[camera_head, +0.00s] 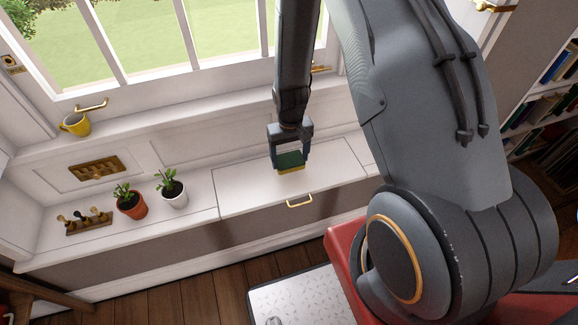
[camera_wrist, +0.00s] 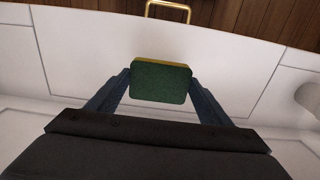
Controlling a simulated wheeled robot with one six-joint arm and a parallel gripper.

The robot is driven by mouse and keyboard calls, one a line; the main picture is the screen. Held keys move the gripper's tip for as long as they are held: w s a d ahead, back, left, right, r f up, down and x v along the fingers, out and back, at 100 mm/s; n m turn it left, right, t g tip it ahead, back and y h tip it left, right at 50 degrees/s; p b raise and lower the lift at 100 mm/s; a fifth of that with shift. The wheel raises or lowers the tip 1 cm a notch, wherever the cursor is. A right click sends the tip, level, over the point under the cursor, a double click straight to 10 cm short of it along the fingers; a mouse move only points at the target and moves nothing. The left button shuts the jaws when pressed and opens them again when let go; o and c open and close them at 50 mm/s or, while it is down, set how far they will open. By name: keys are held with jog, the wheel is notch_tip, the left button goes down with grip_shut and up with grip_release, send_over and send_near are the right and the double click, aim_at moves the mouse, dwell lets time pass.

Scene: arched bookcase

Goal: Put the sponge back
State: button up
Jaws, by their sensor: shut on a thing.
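The sponge (camera_head: 290,161) has a dark green scouring side and a yellow side. My gripper (camera_head: 291,157) is shut on it, with one finger at each side. In the head view the sponge is over the white bench top, green side up, near the brass handle. In the wrist view the sponge (camera_wrist: 161,82) sits between the two fingertips (camera_wrist: 161,86), its green face toward the camera and a yellow strip along its top edge. I cannot tell whether it touches the bench.
On the white bench (camera_head: 240,188) stand a terracotta pot plant (camera_head: 131,203), a white pot plant (camera_head: 173,190) and a small rack with knobbed pieces (camera_head: 85,221). A yellow mug (camera_head: 76,124) is on the windowsill. A brass handle (camera_head: 300,201) is on the bench's front edge. Bookshelves (camera_head: 545,100) stand right.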

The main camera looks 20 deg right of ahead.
jog(key=shift+f, duration=2.3)
jog(key=o, duration=1)
jog(key=shift+c, duration=0.2)
notch_tip(320, 180, up, 12)
jog(key=shift+b, duration=0.35)
notch_tip(320, 180, up, 11)
send_over(290, 161)
jog(key=s, duration=0.6)
jog(key=s+r, duration=0.9)
jog(key=s, duration=0.1)
jog(key=shift+s, duration=0.25)
